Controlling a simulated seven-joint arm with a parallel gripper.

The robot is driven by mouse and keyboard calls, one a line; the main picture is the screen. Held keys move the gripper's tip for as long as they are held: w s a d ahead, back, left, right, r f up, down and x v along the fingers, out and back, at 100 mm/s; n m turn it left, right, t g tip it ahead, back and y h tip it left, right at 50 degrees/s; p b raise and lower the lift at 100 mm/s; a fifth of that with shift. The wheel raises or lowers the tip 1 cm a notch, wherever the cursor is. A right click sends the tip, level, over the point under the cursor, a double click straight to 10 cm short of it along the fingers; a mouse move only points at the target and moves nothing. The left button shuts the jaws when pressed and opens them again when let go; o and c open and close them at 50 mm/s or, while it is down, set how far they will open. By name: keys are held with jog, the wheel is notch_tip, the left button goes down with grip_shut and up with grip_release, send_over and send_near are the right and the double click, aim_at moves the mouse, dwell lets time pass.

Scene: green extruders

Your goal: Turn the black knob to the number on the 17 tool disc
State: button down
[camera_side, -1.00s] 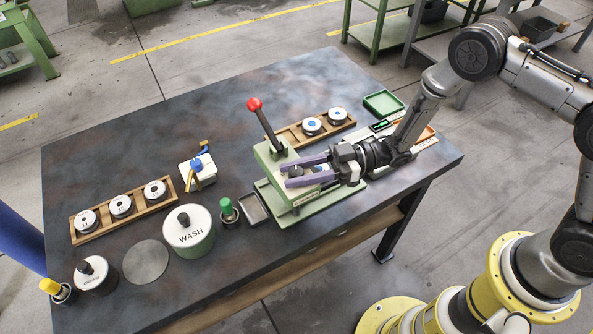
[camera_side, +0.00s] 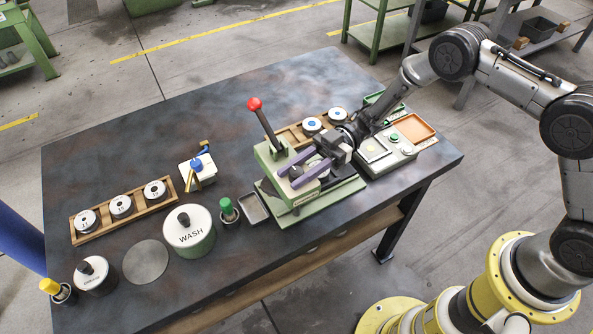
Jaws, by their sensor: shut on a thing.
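The green extruder (camera_side: 275,158) stands on the dark table, with a red-balled lever (camera_side: 255,104) rising from it. My gripper (camera_side: 294,176) is at the front of the extruder, its two purple fingers shut on the black knob (camera_side: 297,172), which is mostly hidden between them. The number the knob points to is too small to read. A tool rack (camera_side: 124,211) at the left holds several white-topped tool discs with dark numbers. One of them reads about 17, but the digits are blurred.
A pale device (camera_side: 388,153) and an orange tray (camera_side: 413,129) stand right of the extruder. A WASH pot (camera_side: 188,232), a green-capped bottle (camera_side: 228,209), a metal tray (camera_side: 253,208) and a blue-topped white item (camera_side: 197,170) stand to its left. The back left of the table is clear.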

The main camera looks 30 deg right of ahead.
jog(key=c, duration=0.5)
grip_release()
jog(key=w+d, duration=0.1)
jog(key=d, duration=0.8)
jog(key=w+d, duration=0.1)
jog(key=d, duration=0.3)
jog(key=shift+w+d, duration=0.3)
jog(key=shift+a+r, duration=0.1)
